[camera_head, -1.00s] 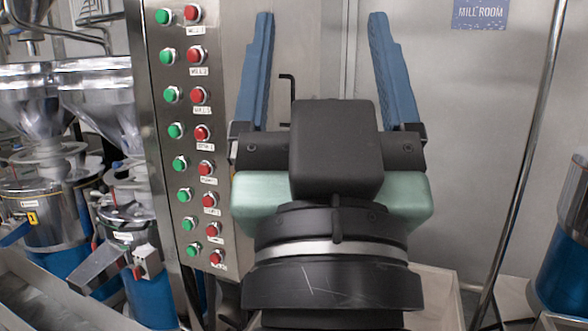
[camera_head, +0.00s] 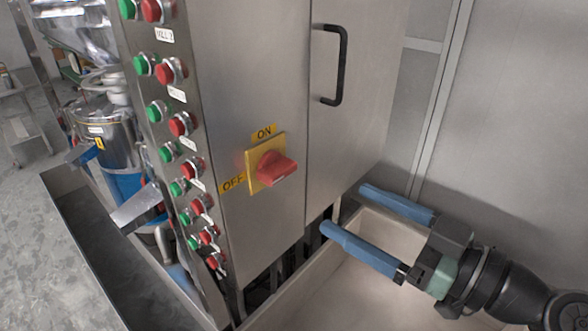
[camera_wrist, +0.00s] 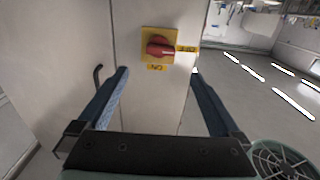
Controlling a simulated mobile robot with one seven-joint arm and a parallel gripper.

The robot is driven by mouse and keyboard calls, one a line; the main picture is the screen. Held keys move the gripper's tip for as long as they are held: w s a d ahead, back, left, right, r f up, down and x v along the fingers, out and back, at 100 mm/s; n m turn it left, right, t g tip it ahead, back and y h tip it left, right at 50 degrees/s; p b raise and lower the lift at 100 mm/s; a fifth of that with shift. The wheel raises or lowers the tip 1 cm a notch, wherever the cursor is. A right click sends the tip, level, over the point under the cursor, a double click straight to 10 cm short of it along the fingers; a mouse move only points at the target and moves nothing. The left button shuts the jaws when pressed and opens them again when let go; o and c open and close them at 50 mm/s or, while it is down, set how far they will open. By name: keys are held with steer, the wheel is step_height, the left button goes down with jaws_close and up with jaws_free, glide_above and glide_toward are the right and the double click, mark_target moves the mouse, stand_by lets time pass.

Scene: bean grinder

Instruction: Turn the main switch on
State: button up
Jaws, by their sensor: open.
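The main switch is a red rotary knob (camera_head: 276,169) on a yellow plate (camera_head: 253,165) on the steel cabinet's front. An ON label (camera_head: 264,132) is above it and an OFF label (camera_head: 232,183) is at its lower left. The knob's grip points to the right and slightly down in the head view. In the wrist view the knob (camera_wrist: 158,46) is upper centre, ahead of and between my fingers, with the picture turned over. My gripper (camera_head: 342,218) is open and empty, low and to the right of the switch, its blue fingers apart from it.
The steel cabinet (camera_head: 240,70) has a black door handle (camera_head: 341,65) right of the switch. Green and red push buttons line its left side. A beige bin (camera_head: 310,292) stands below. Mills (camera_head: 104,130) stand at the left. Space before the switch is clear.

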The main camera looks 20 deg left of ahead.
mark_target(285, 175)
steer(key=p+x, duration=0.3)
steer(key=x, duration=0.7)
steer(key=shift+s+a+r+p, duration=0.1)
steer(key=shift+p, duration=0.3)
steer(key=shift+x, duration=0.8)
steer(key=shift+c, duration=0.2)
steer(key=c, duration=1.3)
steer(key=shift+o, duration=0.2)
